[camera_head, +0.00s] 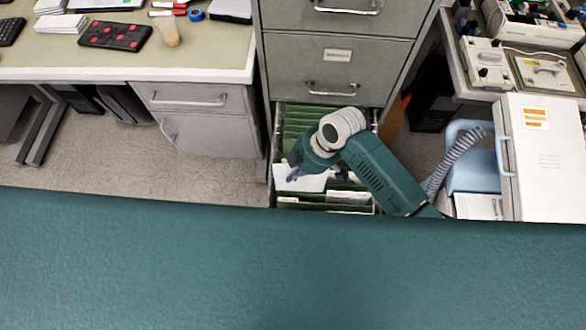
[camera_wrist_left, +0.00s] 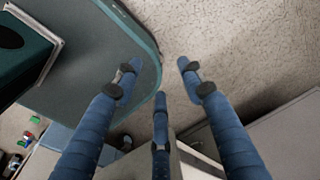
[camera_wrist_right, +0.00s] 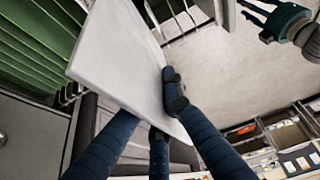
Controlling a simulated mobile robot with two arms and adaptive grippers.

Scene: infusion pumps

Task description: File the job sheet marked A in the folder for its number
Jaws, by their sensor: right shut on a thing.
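My right gripper (camera_head: 294,172) is over the open file drawer (camera_head: 272,160) and is shut on a white sheet (camera_head: 312,184). In the right wrist view the fingers (camera_wrist_right: 152,105) clasp the sheet (camera_wrist_right: 125,55) near its lower edge; it looks blank on this side, and I see no letter or number. Green hanging folders (camera_head: 298,122) fill the drawer, with white papers or labels (camera_head: 350,197) towards its front. Folders also show in the right wrist view (camera_wrist_right: 38,45). Folder numbers are unreadable. My left gripper (camera_wrist_left: 160,78) is open and empty above the floor.
The drawer belongs to a grey cabinet (camera_head: 335,55) with shut drawers above. A desk (camera_head: 120,55) stands at left. At right are a bench (camera_head: 475,75) with devices, a white cabinet or box (camera_head: 545,150) and a blue chair-like object (camera_head: 470,172). Floor (camera_head: 75,155) is clear at left.

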